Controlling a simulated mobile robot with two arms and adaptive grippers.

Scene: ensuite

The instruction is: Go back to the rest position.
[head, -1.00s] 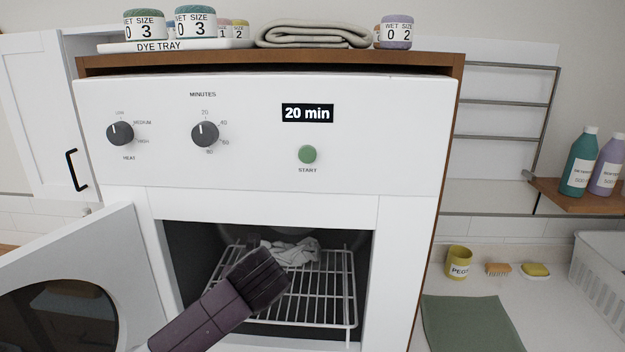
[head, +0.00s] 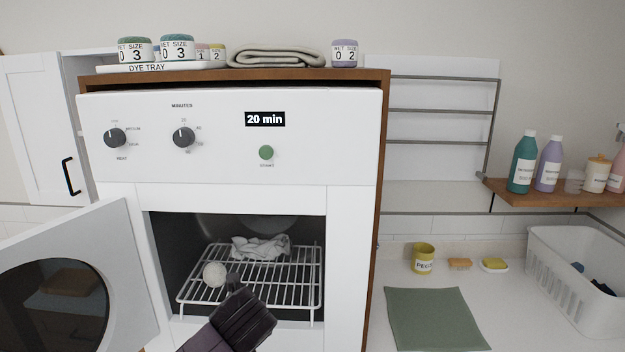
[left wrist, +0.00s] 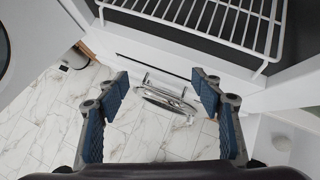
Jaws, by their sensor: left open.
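My left gripper (head: 240,308) is in front of the lower part of the open dryer, its arm coming up from the bottom edge. In the left wrist view its blue-padded fingers (left wrist: 160,88) are spread wide with nothing between them. The wire rack (head: 250,290) shows inside the dryer, and its front edge also shows at the top of the left wrist view (left wrist: 235,20). A white crumpled cloth (head: 260,247) and a pale ball (head: 215,273) lie on the rack. My gripper hides part of the rack's front. My right gripper is not in view.
The dryer door (head: 130,260) stands open to the left, near my left arm. At right, the counter holds a green mat (head: 435,318), a yellow cup (head: 423,258) and a white basket (head: 575,245). A shelf with bottles (head: 521,163) is above. Marble floor (left wrist: 45,125) lies below.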

